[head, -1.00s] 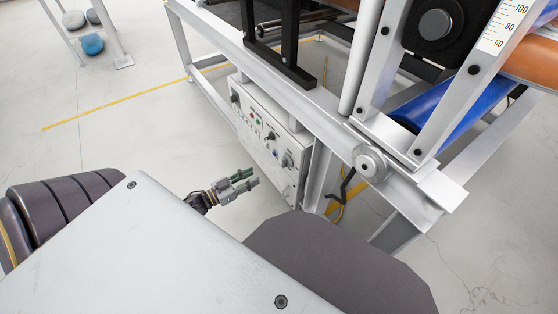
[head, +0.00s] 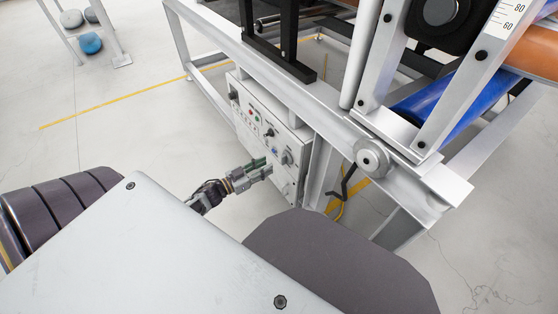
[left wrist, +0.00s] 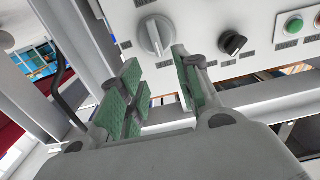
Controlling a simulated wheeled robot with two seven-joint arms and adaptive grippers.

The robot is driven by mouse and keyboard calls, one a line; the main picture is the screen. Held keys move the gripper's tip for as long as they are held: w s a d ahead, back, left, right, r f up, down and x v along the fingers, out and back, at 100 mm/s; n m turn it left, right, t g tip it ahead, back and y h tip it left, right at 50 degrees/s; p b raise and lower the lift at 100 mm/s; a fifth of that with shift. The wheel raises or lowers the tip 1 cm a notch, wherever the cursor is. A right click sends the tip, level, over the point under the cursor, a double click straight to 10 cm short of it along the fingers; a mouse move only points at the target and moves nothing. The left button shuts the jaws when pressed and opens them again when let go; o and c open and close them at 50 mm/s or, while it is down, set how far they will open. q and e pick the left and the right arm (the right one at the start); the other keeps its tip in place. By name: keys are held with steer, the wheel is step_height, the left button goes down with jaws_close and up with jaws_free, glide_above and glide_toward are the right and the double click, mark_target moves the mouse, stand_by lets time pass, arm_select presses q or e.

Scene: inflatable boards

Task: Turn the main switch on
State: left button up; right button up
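The control panel (head: 262,135) is a white box under the machine frame. Its large grey rotary knob, which looks like the main switch (head: 287,158), is near the panel's right end. In the left wrist view the grey knob (left wrist: 155,36) has a raised grip bar and sits just beyond my fingertips. My left gripper (head: 262,168) is in front of the panel, close to the knob. In the left wrist view its green-padded fingers (left wrist: 155,70) are apart with nothing between them. I see no contact with the knob. My right gripper is not in view.
A black knob (left wrist: 233,43) and a green button (left wrist: 294,25) sit beside the grey knob. The machine's metal frame (head: 320,120) runs above the panel, and a frame leg (head: 318,178) stands at its right. The floor left of the panel is clear.

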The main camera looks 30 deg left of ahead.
mark_target(285, 159)
arm_select(q)
steer(key=b+x, duration=0.2)
steer(key=x, duration=0.5)
steer(key=shift+w, duration=0.2)
steer(key=shift+d, duration=0.1)
jaws_close()
